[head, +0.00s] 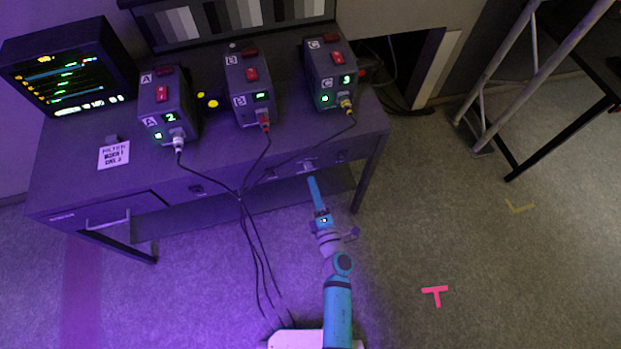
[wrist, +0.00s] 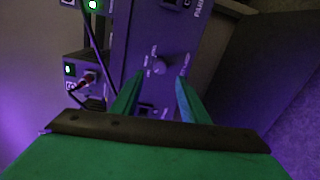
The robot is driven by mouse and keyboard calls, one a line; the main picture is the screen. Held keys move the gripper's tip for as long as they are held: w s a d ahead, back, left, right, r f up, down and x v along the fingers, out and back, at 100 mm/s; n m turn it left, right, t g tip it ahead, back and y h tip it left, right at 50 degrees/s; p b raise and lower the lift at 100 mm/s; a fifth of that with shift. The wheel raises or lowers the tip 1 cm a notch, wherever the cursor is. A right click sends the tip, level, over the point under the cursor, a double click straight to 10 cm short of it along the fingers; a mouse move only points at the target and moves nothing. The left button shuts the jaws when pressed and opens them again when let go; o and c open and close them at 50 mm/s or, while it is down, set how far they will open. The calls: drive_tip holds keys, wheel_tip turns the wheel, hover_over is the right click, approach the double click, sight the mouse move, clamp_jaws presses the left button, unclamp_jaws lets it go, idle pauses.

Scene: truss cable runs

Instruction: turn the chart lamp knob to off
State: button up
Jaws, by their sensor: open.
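A small pale knob (wrist: 158,67) sits on a dark panel on the desk front in the wrist view, with tiny labels around it that are too small to read. It looks like the chart lamp knob; its setting is unclear. My gripper (wrist: 160,77) is open, one green finger on each side of the knob's lower part in the picture. I cannot tell whether the fingers touch it or are still short of it. In the head view my blue gripper (head: 312,179) points at the desk front, just below the small pale fitting (head: 308,166).
The desk (head: 230,165) carries boxes A (head: 170,110), B (head: 250,90) and C (head: 332,75), with cables plugged into their fronts. Dark cables (head: 245,220) hang to the left of my arm. A truss stand (head: 540,70) is at right.

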drive_tip(key=shift+v, duration=2.2)
drive_tip(key=s+a+r+m+h, duration=0.1)
drive_tip(key=s+r+m, duration=0.4)
drive_tip(key=s+m, duration=0.2)
drive_tip(key=s+r+m+g+h, duration=0.1)
drive_tip(key=s+r+m, duration=0.5)
drive_tip(key=s, duration=0.5)
drive_tip(key=s+a+r+m+h, duration=0.1)
drive_tip(key=s+r+m+h, duration=0.1)
drive_tip(key=s+r+m, duration=0.3)
drive_tip(key=shift+s+a+r+m, duration=0.35)
drive_tip(key=shift+s+r+m, duration=0.05)
drive_tip(key=shift+s+m, duration=1.65)
